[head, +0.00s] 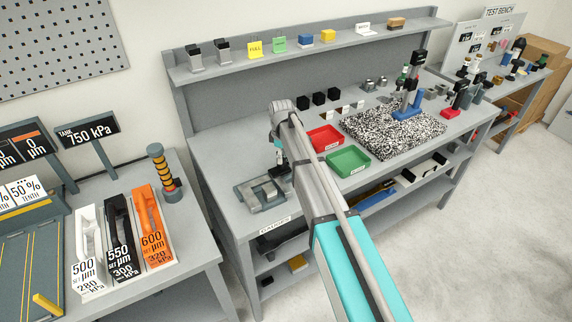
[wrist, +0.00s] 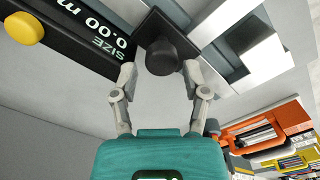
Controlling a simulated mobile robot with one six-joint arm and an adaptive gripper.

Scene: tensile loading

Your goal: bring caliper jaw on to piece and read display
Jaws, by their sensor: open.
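The caliper fixture (head: 246,197) lies on the near left end of the workbench in the head view. In the wrist view its black display (wrist: 88,40) reads "SIZE 0.00 m", with the unit cut off by the slider. A dark slider block with a round black knob (wrist: 163,58) sits beside the display, next to pale metal bars (wrist: 262,55). My gripper (wrist: 160,78) is open, with one finger on each side of the knob. I cannot tell whether the fingers touch it. In the head view my arm hides part of the fixture, and the piece cannot be made out.
A red tray (head: 325,138) and a green tray (head: 348,161) stand to the right of the fixture. A back shelf (head: 300,50) holds small blocks. A yellow button (wrist: 25,29) sits at the display's left end.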

